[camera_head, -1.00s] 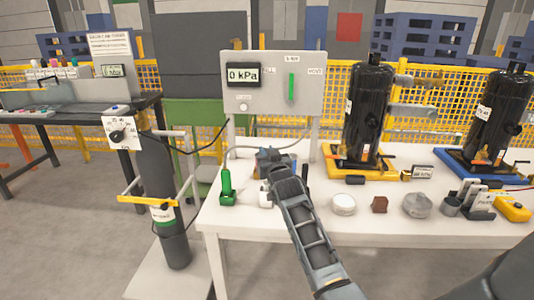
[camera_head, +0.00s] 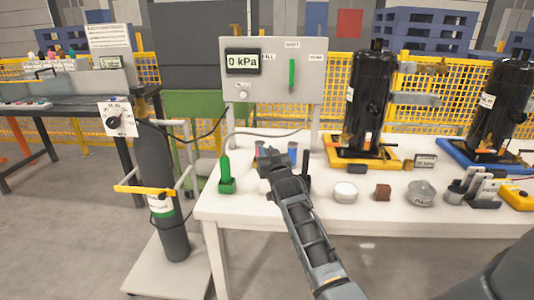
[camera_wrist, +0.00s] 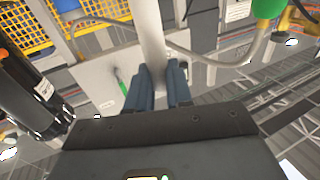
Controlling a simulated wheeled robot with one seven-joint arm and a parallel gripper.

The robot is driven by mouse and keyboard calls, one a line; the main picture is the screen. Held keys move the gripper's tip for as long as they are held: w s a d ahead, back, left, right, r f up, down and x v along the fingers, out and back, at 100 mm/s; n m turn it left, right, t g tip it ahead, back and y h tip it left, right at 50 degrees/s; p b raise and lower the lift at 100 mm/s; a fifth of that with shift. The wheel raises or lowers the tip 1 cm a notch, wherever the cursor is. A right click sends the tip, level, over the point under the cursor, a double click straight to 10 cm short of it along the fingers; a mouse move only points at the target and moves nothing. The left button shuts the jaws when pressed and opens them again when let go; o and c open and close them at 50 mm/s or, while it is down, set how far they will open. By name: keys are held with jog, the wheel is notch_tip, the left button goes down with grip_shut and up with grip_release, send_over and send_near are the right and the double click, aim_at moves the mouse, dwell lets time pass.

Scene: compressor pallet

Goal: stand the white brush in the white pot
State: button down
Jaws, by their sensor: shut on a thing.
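My gripper (camera_head: 272,158) is over the left part of the white table, in front of the grey gauge panel. In the wrist view its blue fingers (camera_wrist: 163,85) are closed around a long white shaft, which I take to be the white brush (camera_wrist: 152,35). The brush's ends are not clear there, and my arm mostly hides it in the head view. A round white container (camera_head: 345,191), probably the white pot, stands on the table to the right of my gripper. A small white patch beneath the gripper in the head view is too hidden to name.
A green bottle-like thing (camera_head: 226,176) stands left of my gripper, and a dark upright thing (camera_head: 307,165) just right. Black tanks (camera_head: 368,105) stand behind. The table's front strip is clear.

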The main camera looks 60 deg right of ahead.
jog(key=shift+f+b, duration=0.5)
jog(key=shift+f, duration=0.05)
dwell(0.4)
jog(key=c, duration=0.9)
grip_release()
jog(key=shift+c, duration=0.2)
jog(key=b+v, duration=0.1)
jog(key=v, duration=0.6)
jog(key=shift+s+a, duration=0.25)
jog(key=shift+a, duration=0.05)
jog(key=shift+f, duration=0.1)
